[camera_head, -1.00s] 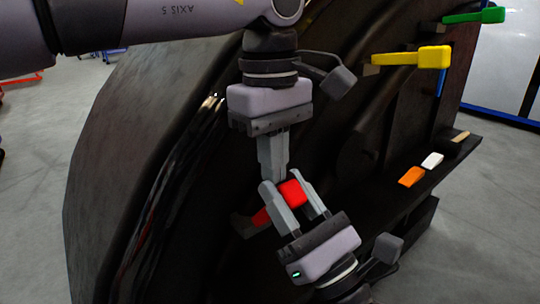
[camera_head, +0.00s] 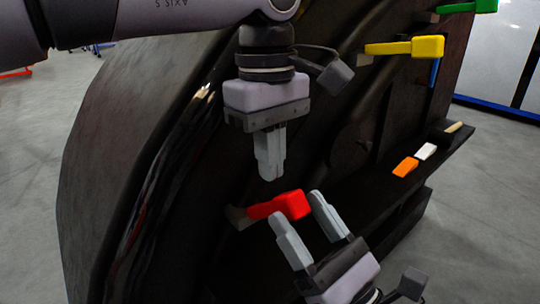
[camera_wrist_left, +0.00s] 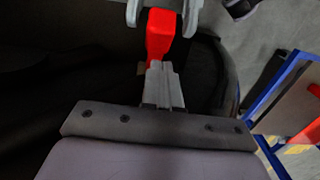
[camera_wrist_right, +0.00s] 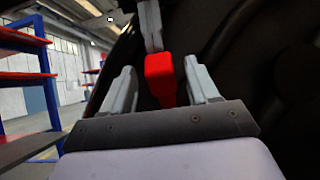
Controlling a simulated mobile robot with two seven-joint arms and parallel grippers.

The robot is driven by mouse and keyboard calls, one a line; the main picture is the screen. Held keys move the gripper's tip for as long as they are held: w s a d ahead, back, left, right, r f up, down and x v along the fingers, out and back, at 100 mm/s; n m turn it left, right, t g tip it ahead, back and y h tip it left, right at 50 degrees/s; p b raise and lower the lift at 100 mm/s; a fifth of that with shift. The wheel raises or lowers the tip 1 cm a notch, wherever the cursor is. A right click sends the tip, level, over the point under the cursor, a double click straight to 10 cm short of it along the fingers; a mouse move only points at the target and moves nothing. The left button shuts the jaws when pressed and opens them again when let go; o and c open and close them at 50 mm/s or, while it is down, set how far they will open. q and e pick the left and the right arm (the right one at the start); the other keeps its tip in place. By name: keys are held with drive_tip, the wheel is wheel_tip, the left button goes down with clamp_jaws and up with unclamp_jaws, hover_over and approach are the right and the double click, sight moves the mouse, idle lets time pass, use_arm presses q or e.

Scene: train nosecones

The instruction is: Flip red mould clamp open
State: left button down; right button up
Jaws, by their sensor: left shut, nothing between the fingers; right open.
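The red mould clamp (camera_head: 284,205) sits low on the dark mould (camera_head: 110,170), its wide end to the right and its thin end at a small grey block. My left gripper (camera_head: 270,178) is shut and empty, pointing down just above the clamp; a small gap shows between them. My right gripper (camera_head: 298,212) is open below the clamp, its fingers pointing up toward the wide end. In the right wrist view the red clamp (camera_wrist_right: 160,76) appears between and beyond the open fingers. In the left wrist view the clamp (camera_wrist_left: 160,35) is ahead of the shut fingertips.
A yellow clamp (camera_head: 415,47) and a green clamp (camera_head: 470,7) are higher on the mould at right. An orange block (camera_head: 405,167) and a white block (camera_head: 426,151) lie on the dark ledge (camera_head: 375,190). Grey floor is free at left.

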drive_tip(key=v, duration=0.6)
drive_tip(key=w+d+f+m+g+h, duration=0.15)
drive_tip(key=f+m+h, duration=0.4)
drive_tip(key=m, duration=0.55)
drive_tip(key=w+d+f+m+g+h, duration=0.1)
drive_tip(key=w+d+f+m+h, duration=0.2)
drive_tip(key=m+h, duration=0.5)
use_arm(q)
drive_tip(key=shift+s+d+f, duration=0.15)
drive_tip(key=shift+s+d, duration=0.1)
drive_tip(key=shift+s, duration=0.1)
use_arm(e)
drive_tip(key=s+a+f+m+g+y, duration=0.1)
drive_tip(key=s+f+m+g+y, duration=0.1)
drive_tip(key=f+m, duration=0.4)
drive_tip(key=s+a+f+m+g+y, duration=0.2)
drive_tip(key=f+m, duration=0.4)
drive_tip(key=m, duration=0.9)
drive_tip(key=shift+s+g+y, duration=0.45)
drive_tip(key=shift+s+g, duration=0.6)
drive_tip(key=shift+s, duration=0.1)
use_arm(q)
drive_tip(key=shift+s+d+f+t+y, duration=0.2)
drive_tip(key=shift+t+y, duration=0.1)
drive_tip(key=shift+t, duration=0.1)
